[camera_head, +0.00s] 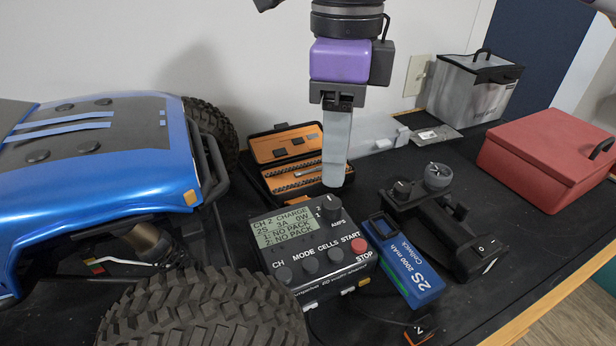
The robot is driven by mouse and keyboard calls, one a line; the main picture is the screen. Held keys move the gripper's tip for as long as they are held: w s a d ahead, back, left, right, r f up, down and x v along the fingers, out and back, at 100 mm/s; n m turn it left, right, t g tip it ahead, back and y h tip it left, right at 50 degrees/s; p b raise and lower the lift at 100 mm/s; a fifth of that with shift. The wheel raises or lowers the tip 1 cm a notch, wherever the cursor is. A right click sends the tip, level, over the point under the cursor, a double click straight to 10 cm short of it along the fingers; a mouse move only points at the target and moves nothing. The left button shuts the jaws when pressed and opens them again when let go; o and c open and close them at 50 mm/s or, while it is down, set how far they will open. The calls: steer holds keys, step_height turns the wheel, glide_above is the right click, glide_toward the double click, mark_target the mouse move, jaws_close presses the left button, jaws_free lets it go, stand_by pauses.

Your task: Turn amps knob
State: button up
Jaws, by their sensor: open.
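The black battery charger (315,280) lies on the dark table at the middle front, with a lit green screen (284,226) that reads CH 2 CHARGE, 2S, 3A, 0W and NO PACK. The amps knob (329,206) is a small dark round knob at the charger's upper right, above the label AMPS. My gripper (338,183) hangs down from above, its pale fingers just behind the amps knob in the picture and over the orange-lined case. It is open and holds nothing; from this side the fingers overlap. I cannot tell how far it is from the knob.
A blue RC crawler (90,160) fills the left. The open bit case (285,178) is behind the charger. A blue battery (403,262) and a black controller (440,215) are to the right. A red box (545,160) and a grey bag (470,92) stand farther back.

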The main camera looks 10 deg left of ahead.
mark_target(332, 202)
steer(key=shift+f, duration=0.25)
step_height(332, 202, down, 7)
steer(key=shift+a+f+p, duration=0.1)
steer(key=shift+f+p, duration=0.05)
steer(key=shift+p, duration=0.25)
jaws_close()
